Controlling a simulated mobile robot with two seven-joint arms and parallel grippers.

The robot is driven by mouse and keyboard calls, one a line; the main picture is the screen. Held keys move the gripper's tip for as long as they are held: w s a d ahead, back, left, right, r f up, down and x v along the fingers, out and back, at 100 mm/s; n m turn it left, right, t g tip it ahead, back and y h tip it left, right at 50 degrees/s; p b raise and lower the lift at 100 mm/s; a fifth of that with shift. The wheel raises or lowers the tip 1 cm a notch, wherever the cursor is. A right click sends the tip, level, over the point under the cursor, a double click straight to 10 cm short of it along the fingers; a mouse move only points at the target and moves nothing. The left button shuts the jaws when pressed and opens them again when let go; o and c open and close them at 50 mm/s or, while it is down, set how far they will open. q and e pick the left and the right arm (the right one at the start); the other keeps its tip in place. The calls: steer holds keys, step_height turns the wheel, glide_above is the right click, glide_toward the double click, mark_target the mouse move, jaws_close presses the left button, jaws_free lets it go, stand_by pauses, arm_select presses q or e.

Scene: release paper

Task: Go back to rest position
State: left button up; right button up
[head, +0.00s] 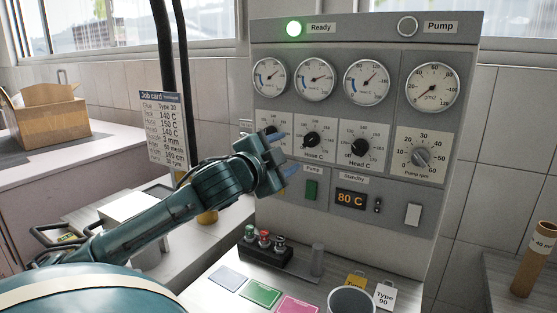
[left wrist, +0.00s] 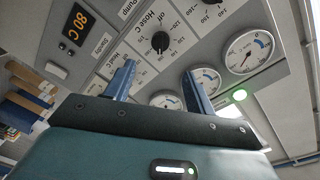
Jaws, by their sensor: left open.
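My left gripper (head: 284,153) is in front of the left part of the grey control panel (head: 345,215). Its blue fingers are apart with nothing between them. It hides most of the leftmost dial. The Hose C knob (head: 311,139) is just right of the fingers, and the Head C knob (head: 359,147) is further right. In the left wrist view the open fingers (left wrist: 158,70) point at the panel, with the Hose C knob (left wrist: 160,42) beyond them; I cannot tell the exact gap. My right gripper is in neither view.
A counter below the panel holds a rack of colored-top pieces (head: 265,250), colored cards (head: 260,292) and a grey cup (head: 352,300). A job card (head: 165,127) hangs left of the panel. A cardboard box (head: 47,115) stands far left. The green Ready lamp (head: 294,28) is lit.

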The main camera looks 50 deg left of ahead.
arm_select(q)
steer(key=shift+v, duration=0.9)
